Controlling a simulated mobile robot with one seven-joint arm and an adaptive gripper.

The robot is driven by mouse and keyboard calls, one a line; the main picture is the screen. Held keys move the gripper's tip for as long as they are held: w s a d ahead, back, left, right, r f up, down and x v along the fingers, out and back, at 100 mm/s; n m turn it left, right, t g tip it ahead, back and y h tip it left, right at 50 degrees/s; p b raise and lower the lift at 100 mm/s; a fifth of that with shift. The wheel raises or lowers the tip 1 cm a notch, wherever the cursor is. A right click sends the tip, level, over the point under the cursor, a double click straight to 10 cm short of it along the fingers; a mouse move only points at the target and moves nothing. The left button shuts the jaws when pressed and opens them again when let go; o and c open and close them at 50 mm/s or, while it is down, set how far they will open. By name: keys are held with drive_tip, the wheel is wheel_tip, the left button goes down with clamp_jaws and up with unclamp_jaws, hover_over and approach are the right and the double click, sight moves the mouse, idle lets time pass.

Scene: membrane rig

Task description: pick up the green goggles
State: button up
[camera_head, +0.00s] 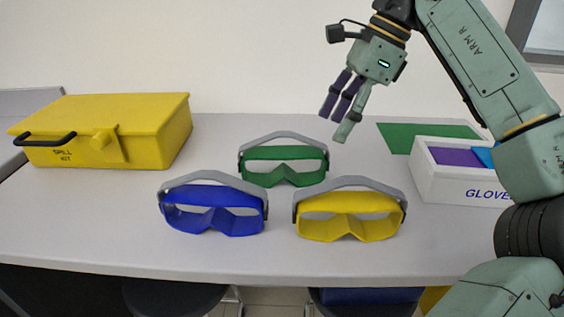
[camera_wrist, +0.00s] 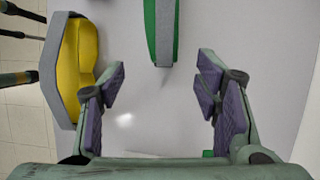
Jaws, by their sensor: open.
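The green goggles (camera_head: 283,168) have a grey strap and lie on the table behind the blue goggles (camera_head: 212,212) and the yellow goggles (camera_head: 349,218). In the wrist view, part of the green goggles (camera_wrist: 165,25) shows at the top centre, ahead of the gap between my fingers, and the rest is cut off. The yellow goggles (camera_wrist: 85,60) show at the left there. My gripper (camera_head: 340,113) is open and empty, above the table, to the right of the green goggles. Its two fingers (camera_wrist: 160,85) stand wide apart.
A yellow spill kit box (camera_head: 150,130) stands at the left. A white glove box (camera_head: 463,185) stands at the right, by a flat green sheet (camera_head: 425,135). The table (camera_head: 110,215) is clear around the goggles. Stools (camera_head: 172,298) are below its front edge.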

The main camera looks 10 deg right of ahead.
sight(322, 146)
drive_tip(key=x, duration=0.7)
drive_tip(key=shift+w+a+f+p, duration=0.15)
drive_tip(key=shift+f+p, duration=0.05)
drive_tip(key=shift+p, duration=0.15)
drive_tip(key=shift+c, duration=0.2)
drive_tip(key=c, duration=1.2)
